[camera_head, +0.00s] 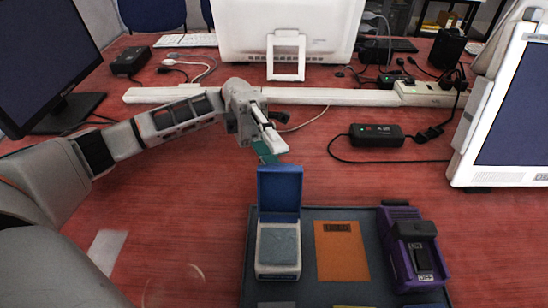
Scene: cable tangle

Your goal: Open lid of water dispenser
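A small white and blue box (277,268), which I take to be the water dispenser, sits on the dark tray (345,217). Its top has a grey, textured surface. Its blue lid (280,189) stands upright at the back, open. My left gripper (266,150) is just above and behind the lid's upper edge, with a teal piece at its tip. It looks apart from the lid, though contact is hard to judge. Its finger gap is not clear from this angle. My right gripper is not in view.
On the tray, an orange pad (342,252) lies right of the box, and a purple device (415,246) with a black switch is further right. A black adapter (376,135) and cables lie behind. Monitors stand left, back and right.

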